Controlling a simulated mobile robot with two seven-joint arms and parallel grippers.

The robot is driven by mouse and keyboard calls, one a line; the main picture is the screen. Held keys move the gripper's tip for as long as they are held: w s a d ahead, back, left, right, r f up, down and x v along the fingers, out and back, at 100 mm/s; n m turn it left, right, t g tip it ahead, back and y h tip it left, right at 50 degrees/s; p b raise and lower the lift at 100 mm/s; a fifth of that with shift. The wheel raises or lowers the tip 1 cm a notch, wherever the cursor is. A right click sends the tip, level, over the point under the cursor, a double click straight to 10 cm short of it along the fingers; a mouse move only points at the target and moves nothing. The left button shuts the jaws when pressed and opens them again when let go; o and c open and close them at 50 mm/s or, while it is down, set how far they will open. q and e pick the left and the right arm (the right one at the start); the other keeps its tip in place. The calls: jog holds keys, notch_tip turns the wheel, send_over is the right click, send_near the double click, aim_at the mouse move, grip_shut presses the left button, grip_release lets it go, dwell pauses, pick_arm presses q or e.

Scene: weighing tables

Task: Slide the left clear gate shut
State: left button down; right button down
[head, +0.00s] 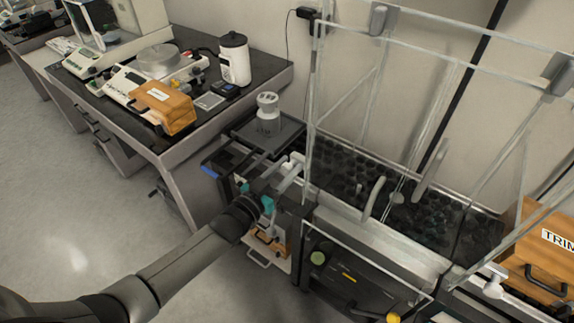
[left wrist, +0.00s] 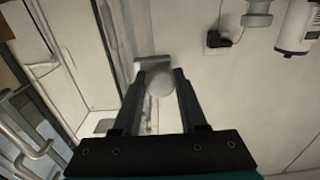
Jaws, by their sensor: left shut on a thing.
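The clear enclosure (head: 388,95) of glass panels stands at the right in the head view, over a bed of dark round pieces. The left clear gate is see-through, and I cannot tell its edges from the other panels. My left gripper (head: 287,178) is at the enclosure's lower left corner, near a pale handle (head: 292,170). In the left wrist view its two fingers (left wrist: 160,82) are closed on a rounded grey-white knob (left wrist: 159,80). The fingers partly hide the knob. My right gripper is in neither view.
A dark-topped table (head: 213,107) at the left bears a scale, an orange box (head: 163,106) and a white canister (head: 234,59). A grey-white weight-like object (head: 267,114) stands behind my gripper. Another orange box (head: 541,250) is at far right. Floor at left is clear.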

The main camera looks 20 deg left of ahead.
pick_arm(q)
notch_tip(320, 180, down, 2)
jog(key=shift+f+b, duration=0.25)
jog(key=shift+b, duration=0.4)
jog(key=shift+s+f, duration=0.1)
jog(key=shift+f, duration=0.1)
jog(key=c, duration=0.8)
grip_release()
jog(key=shift+o, duration=0.2)
jog(key=p+v, duration=0.2)
jog(key=v, duration=1.3)
jog(key=shift+r, duration=0.2)
